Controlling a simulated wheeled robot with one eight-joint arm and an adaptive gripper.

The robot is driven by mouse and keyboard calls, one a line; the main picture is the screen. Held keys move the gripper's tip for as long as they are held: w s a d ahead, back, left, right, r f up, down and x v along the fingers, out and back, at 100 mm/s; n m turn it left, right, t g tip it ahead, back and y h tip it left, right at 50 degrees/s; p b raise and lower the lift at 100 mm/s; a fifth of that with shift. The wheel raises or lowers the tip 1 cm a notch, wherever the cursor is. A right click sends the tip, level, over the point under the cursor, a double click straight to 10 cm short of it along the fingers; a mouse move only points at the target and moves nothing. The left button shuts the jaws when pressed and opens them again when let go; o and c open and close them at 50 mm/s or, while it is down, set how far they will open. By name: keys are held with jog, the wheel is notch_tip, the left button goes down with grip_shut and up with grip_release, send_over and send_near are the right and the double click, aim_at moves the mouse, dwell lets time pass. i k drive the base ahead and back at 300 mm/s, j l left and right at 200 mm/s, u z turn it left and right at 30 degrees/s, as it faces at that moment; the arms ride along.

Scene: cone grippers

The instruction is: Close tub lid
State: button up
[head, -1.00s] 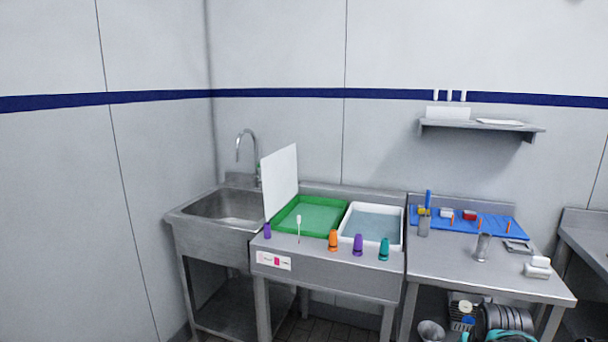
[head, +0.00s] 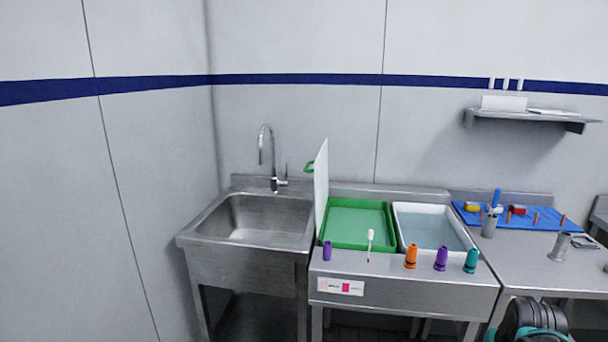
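A green tub (head: 359,246) sits on the steel counter, right of the sink. Its white lid (head: 321,188) stands upright at the tub's left side, seen nearly edge-on, so the tub is uncovered. A green handle (head: 309,167) sticks out from the lid's left face. A white tub (head: 398,231) with bluish contents stands right of the green one. My gripper is not in view.
The sink (head: 258,220) with a tall faucet (head: 265,150) is left of the lid. A purple cone (head: 327,251), a brush (head: 370,240), and orange (head: 410,256), purple (head: 441,258) and teal (head: 472,260) cones stand along the counter's front. A blue mat (head: 530,221) lies right.

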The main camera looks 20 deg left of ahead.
aim_at(320, 171)
jog(key=j, duration=2.5)
jog(key=i+j, duration=0.3)
jog(key=k+l, duration=0.2)
jog(key=k, duration=0.15)
jog(key=i+j, duration=0.2)
jog(key=i, duration=0.25)
jog(key=z, duration=0.05)
